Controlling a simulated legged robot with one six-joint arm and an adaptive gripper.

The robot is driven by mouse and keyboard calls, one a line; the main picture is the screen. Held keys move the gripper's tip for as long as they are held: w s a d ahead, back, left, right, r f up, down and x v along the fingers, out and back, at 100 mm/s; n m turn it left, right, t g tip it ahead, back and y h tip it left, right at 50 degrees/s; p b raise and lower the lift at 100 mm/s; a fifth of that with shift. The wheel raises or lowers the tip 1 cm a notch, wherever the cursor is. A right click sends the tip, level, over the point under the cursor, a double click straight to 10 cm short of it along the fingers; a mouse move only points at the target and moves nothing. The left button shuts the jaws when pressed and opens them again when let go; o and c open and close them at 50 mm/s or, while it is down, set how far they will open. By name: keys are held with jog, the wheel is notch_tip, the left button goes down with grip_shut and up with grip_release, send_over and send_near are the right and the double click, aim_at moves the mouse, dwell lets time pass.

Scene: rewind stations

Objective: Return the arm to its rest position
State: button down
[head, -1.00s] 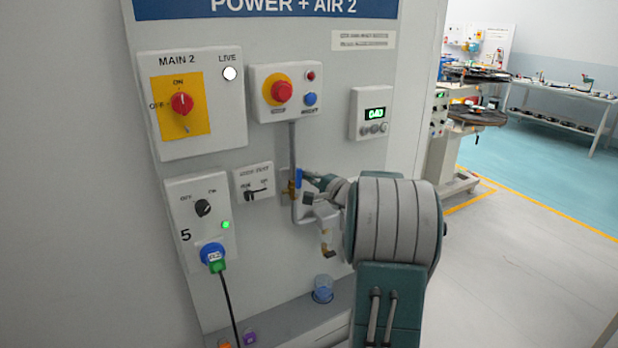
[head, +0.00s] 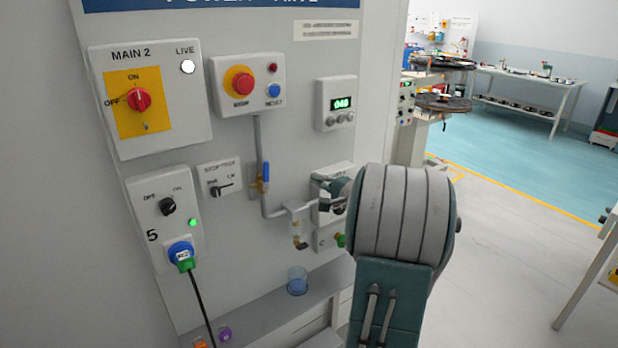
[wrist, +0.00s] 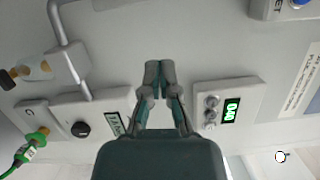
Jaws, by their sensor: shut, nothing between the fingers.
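My gripper (wrist: 159,72) shows in the wrist view with its two fingertips together and nothing between them. It hangs in front of the bare grey panel, between the digital display box (wrist: 228,104) and a box with a black knob (wrist: 75,116). In the head view my arm covers the right part of the panel, and the gripper end is mostly hidden behind the arm's large grey joint. The blue-handled valve (head: 265,174) on the pipe stands clear to the left of the arm.
The panel carries the MAIN 2 switch (head: 138,100), a red stop button box (head: 247,85) and a box with a plugged-in blue connector (head: 181,252). A blue cup (head: 297,281) stands on the ledge. Open floor (head: 500,215) lies to the right.

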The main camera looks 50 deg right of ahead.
jog(key=a+n+g+y, duration=0.6)
jog(key=a+n+g, duration=0.3)
jog(key=a, duration=2.1)
jog(key=s+a+f+n+g+h, duration=0.1)
jog(key=s+a+n+h, duration=0.2)
jog(key=s, duration=0.5)
jog(key=s+a+f+n+g+h, duration=0.2)
jog(key=s+a+n, duration=0.4)
jog(key=s, duration=0.3)
jog(key=shift+s+a+f+n+g+h, duration=0.15)
jog(key=shift+s+a+n+g+h, duration=0.15)
jog(key=shift+a+h, duration=0.5)
